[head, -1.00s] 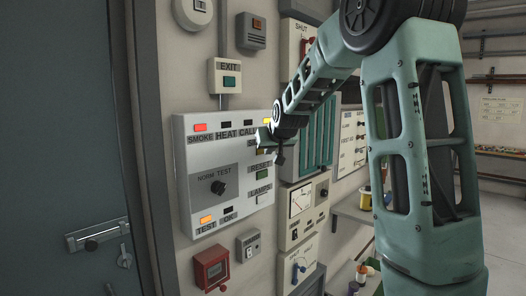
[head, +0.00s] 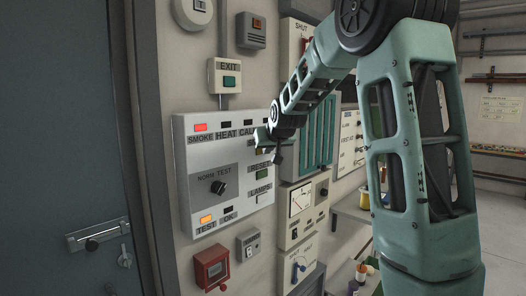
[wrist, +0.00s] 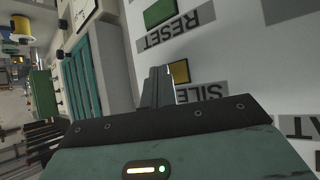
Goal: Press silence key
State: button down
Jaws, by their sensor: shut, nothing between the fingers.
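The pale alarm panel (head: 230,160) is on the wall. In the wrist view, its yellow silence key (wrist: 181,71) sits above a partly hidden label reading "SILE", upside down. My gripper (wrist: 160,72) is shut and empty, and its fingertips overlap the left edge of the key in that view. I cannot tell whether they touch it. In the head view my gripper (head: 264,138) is at the panel's upper right and hides the silence key. The green reset key (head: 262,175) is just below it, and also shows in the wrist view (wrist: 158,12).
The red smoke lamp (head: 200,127) and orange test lamp (head: 206,219) are lit. A black rotary knob (head: 218,187) is mid-panel. A teal-slatted unit (head: 318,135) and a gauge box (head: 301,200) are close on the right. A red call point (head: 211,268) is below.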

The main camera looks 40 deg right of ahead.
jog(key=shift+s, duration=0.1)
jog(key=shift+s+b, duration=0.65)
jog(key=shift+b, duration=0.2)
jog(key=s+b, duration=0.5)
jog(key=shift+d+b, duration=0.1)
jog(key=shift+b, duration=0.2)
dwell(0.6)
